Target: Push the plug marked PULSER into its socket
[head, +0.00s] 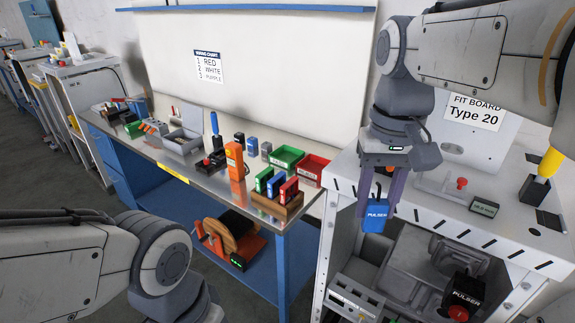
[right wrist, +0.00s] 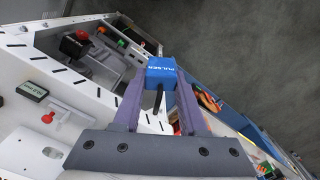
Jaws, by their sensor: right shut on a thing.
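The blue plug marked PULSER (head: 376,217) hangs in my right gripper (head: 379,196), whose two purple fingers are shut on its sides. In the right wrist view the plug (right wrist: 161,72) sits between the fingertips of the gripper (right wrist: 160,85), with a dark cable running back from it. The plug is in the air in front of the white cabinet. A black block labelled PULSER with a red part (head: 464,292) is low inside the cabinet, to the right of and below the plug. Its socket opening cannot be made out. My left arm shows at lower left; its gripper is out of frame.
The white cabinet (head: 480,228) has a slotted top edge, a red button (head: 461,183) and a small display (head: 484,206). A workbench (head: 207,182) to the left carries coloured blocks in a wooden holder (head: 277,205) and trays.

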